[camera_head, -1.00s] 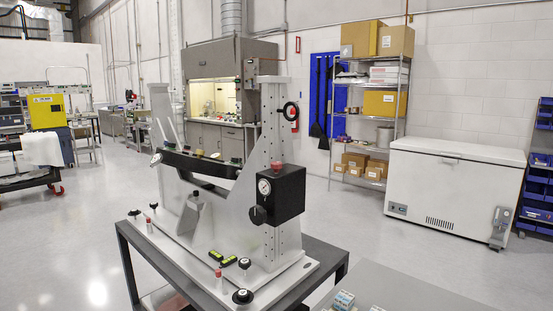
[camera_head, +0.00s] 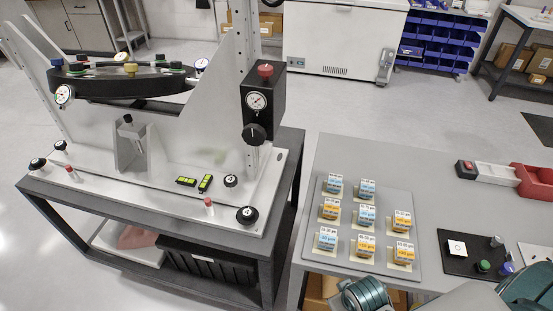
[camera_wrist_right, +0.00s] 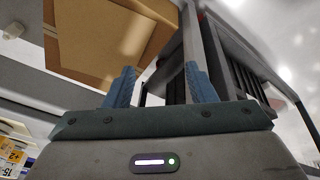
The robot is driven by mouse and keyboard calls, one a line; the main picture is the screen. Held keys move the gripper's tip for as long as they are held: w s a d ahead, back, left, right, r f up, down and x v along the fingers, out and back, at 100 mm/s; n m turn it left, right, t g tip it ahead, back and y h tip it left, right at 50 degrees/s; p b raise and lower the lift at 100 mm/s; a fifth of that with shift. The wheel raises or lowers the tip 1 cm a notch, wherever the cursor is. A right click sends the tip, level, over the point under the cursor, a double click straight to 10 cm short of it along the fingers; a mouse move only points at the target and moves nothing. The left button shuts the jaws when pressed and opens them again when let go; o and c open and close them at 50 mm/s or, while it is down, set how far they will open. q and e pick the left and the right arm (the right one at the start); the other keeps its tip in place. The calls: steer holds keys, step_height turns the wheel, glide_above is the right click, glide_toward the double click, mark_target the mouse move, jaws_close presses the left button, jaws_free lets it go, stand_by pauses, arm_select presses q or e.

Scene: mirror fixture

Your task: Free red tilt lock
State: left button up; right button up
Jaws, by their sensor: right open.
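The mirror fixture (camera_head: 190,135) stands on a grey cart, with a round dark-rimmed mirror cell (camera_head: 130,82) at its left. A red knob (camera_head: 265,71) sits on top of the black box with a gauge (camera_head: 257,101) on the fixture's upright. Small red-topped pins (camera_head: 209,202) stand on the base plate. Which red part is the tilt lock is not labelled. My right gripper (camera_wrist_right: 160,85) shows two blue fingers apart with nothing between them, far from the red knob. Teal parts of my right arm show at the bottom right of the head view. My left gripper is out of view.
In the wrist view, cardboard boxes (camera_wrist_right: 95,45) and a table leg are close beyond the fingers.

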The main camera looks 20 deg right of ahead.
step_height(320, 180, up, 8)
steer(key=w+t+p, duration=0.1)
steer(key=n+t+y, duration=0.5)
steer(key=t+y, duration=0.5)
steer(key=t, duration=0.1)
glide_toward(271, 69)
steer(key=p+x, duration=0.5)
steer(key=x, duration=0.5)
steer(key=shift+x, duration=0.85)
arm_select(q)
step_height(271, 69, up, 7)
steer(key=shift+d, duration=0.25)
arm_select(e)
steer(key=shift+f, duration=0.15)
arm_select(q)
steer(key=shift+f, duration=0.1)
